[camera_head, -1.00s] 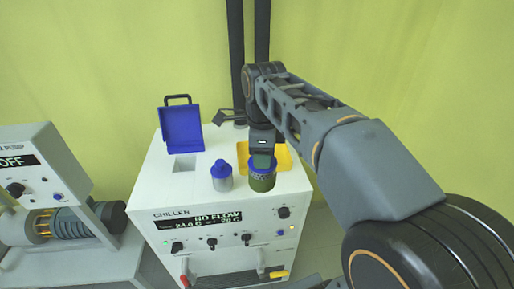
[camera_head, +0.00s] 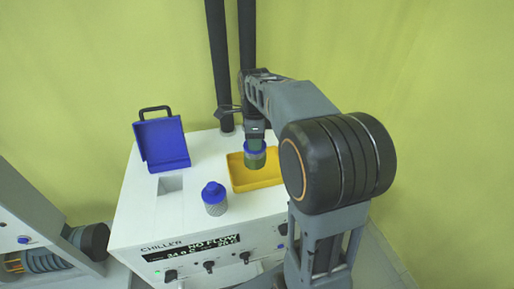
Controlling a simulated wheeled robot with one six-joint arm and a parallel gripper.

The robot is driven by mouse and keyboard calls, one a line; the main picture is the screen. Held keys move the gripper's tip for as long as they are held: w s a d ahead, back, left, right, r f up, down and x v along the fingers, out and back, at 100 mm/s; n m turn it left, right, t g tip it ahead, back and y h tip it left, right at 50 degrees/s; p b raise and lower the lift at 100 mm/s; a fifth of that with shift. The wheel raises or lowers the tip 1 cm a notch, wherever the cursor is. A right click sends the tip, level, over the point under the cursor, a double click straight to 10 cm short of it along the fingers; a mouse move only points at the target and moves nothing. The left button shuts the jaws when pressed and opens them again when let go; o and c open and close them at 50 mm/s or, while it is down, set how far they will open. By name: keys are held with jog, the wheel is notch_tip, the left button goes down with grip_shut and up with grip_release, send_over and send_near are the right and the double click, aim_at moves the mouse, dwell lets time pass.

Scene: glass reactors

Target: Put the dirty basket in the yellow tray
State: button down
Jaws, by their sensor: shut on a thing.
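The dirty basket (camera_head: 255,160) is a greenish-brown cylinder with a blue top rim. My gripper (camera_head: 256,143) is shut on it from above, with the fingers around its top. It is upright over the yellow tray (camera_head: 242,184), which lies on the white chiller's top. The basket's lower end is over the tray's inside; I cannot tell if it touches the floor. My arm hides the tray's right end.
A grey basket with a blue cap (camera_head: 214,199) stands on the chiller (camera_head: 135,217) in front of the tray. A blue lid with a black handle (camera_head: 161,143) stands open behind a square opening (camera_head: 170,184). Black pipes (camera_head: 219,70) rise behind.

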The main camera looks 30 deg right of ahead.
jog(key=f, duration=0.1)
jog(key=w+d+f, duration=0.1)
jog(key=w+f, duration=0.1)
jog(key=shift+d, duration=0.35)
jog(key=shift+w+d+f, duration=0.1)
jog(key=shift+f, duration=0.5)
jog(key=shift+w+d+f, duration=0.1)
jog(key=shift+f, duration=1.15)
jog(key=shift+f, duration=0.2)
jog(key=c, duration=0.8)
grip_release()
jog(key=shift+s, duration=0.1)
jog(key=shift+o, duration=0.2)
jog(key=shift+r, duration=0.1)
